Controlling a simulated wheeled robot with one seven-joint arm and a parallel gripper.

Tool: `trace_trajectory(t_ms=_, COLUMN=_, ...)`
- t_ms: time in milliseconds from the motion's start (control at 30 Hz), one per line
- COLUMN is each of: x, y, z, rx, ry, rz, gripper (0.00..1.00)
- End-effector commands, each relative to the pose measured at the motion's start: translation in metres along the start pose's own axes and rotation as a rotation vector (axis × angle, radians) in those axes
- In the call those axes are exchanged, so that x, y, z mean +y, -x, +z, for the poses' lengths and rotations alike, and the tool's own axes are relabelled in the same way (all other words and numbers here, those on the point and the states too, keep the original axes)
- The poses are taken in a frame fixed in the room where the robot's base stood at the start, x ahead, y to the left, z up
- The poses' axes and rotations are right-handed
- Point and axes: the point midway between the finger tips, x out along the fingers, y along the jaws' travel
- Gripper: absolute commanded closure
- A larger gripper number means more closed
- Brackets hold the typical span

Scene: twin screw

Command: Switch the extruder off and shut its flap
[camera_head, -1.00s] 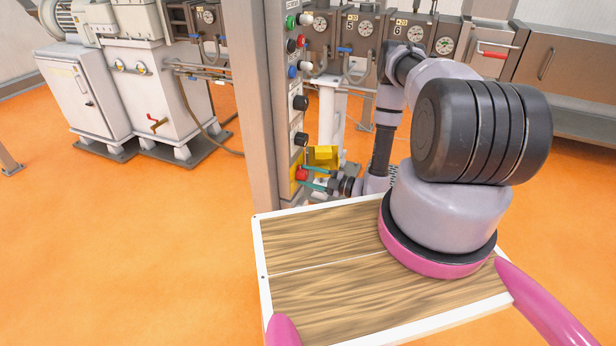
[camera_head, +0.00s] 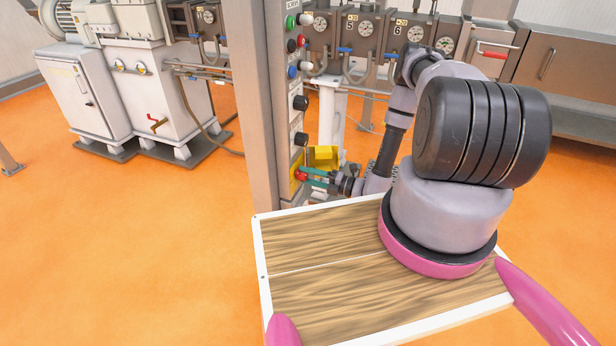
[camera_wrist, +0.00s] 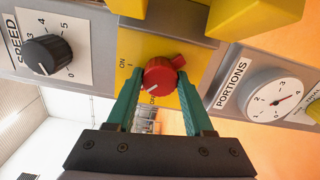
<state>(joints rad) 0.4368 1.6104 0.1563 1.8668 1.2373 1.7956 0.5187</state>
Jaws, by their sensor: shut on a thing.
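The red rotary switch (camera_wrist: 165,72) sits on a yellow plate (camera_wrist: 130,50) marked ON and, partly hidden, OFF in the wrist view. Its white mark points down towards the lower label. My gripper (camera_wrist: 158,88) is shut on the red switch, one teal finger on each side. In the head view the switch (camera_head: 301,174) is low on the grey post, with my gripper (camera_head: 307,175) reaching it from the right. A yellow flap-like part (camera_head: 323,155) juts out open beside the switch. It shows as yellow pieces (camera_wrist: 255,17) at the top of the wrist view.
A black SPEED knob (camera_wrist: 48,55) and a white PORTIONS dial (camera_wrist: 275,95) flank the switch. The post carries more knobs (camera_head: 300,103) and buttons (camera_head: 291,22) above. My wooden-topped base fills the front; orange floor (camera_head: 130,250) is clear at left.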

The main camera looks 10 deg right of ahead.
Motion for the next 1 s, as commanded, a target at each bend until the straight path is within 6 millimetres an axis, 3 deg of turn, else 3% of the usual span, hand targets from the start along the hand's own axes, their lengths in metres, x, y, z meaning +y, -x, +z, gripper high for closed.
trace_trajectory(t_ms=600, x=-0.0011, y=0.0014, z=-0.0001, rx=-0.001, ry=0.569, rz=-0.003, gripper=1.0)
trace_trajectory(t_ms=1000, x=-0.0014, y=0.0014, z=-0.0007, rx=0.002, ry=0.806, rz=-0.003, gripper=1.0)
